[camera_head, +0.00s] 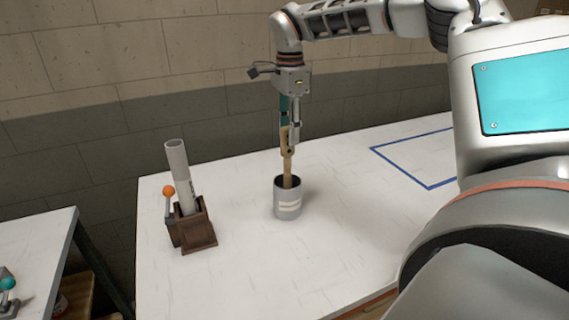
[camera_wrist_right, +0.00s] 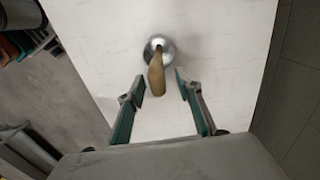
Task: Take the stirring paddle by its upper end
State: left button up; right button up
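My right gripper (camera_head: 290,136) hangs from above, fingers pointing down, at the paddle's upper end. In the right wrist view my right gripper (camera_wrist_right: 159,84) is open, one finger on each side of the paddle, with visible gaps. My left gripper is not in view.
A brown holder (camera_head: 197,230) with a tilted grey tube (camera_head: 178,160) and an orange-knobbed lever (camera_head: 168,191) stands left of the can. A blue outlined rectangle (camera_head: 415,158) marks the white table (camera_head: 240,275) at right. A brick wall stands behind. The table around the can is clear.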

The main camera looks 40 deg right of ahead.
aim_at(288, 156)
jog(key=f, duration=0.4)
jog(key=shift+s+a+f, duration=0.1)
jog(key=shift+a+f, duration=0.1)
jog(key=shift+a, duration=0.2)
jog(key=shift+d+f, duration=0.15)
jog(key=shift+f, duration=0.35)
grip_shut()
